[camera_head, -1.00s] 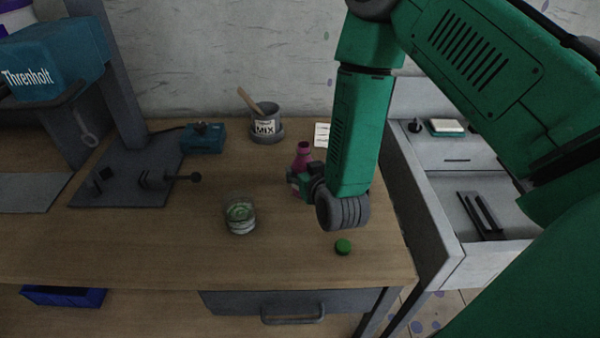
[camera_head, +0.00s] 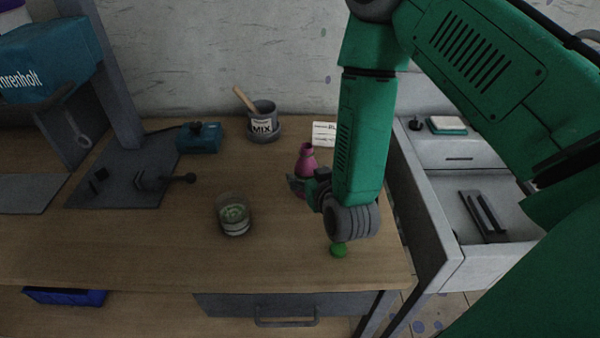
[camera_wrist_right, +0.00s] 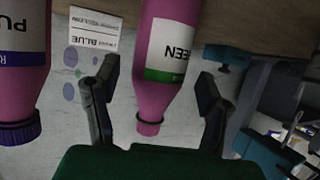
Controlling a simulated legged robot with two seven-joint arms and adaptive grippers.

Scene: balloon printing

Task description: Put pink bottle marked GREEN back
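The pink bottle marked GREEN (camera_head: 307,160) stands uncapped on the wooden bench, in front of the white card. In the right wrist view the bottle (camera_wrist_right: 160,100) appears upside down, with a white and green label reading "EEN". My right gripper (camera_wrist_right: 157,78) is open, with one finger on each side of the bottle and gaps visible beside it. In the head view the right gripper (camera_head: 300,187) is at the bottle's lower body, partly hidden by my wrist. A green cap (camera_head: 339,252) lies on the bench, below my wrist in the picture. My left gripper is out of view.
Another pink bottle (camera_wrist_right: 22,60) with a purple cap stands close by. A card reading BLUE (camera_wrist_right: 93,40) is near. A glass jar (camera_head: 234,217), a MIX cup with a stick (camera_head: 263,122) and a teal box (camera_head: 200,137) stand on the bench. An open drawer (camera_head: 485,225) is at right.

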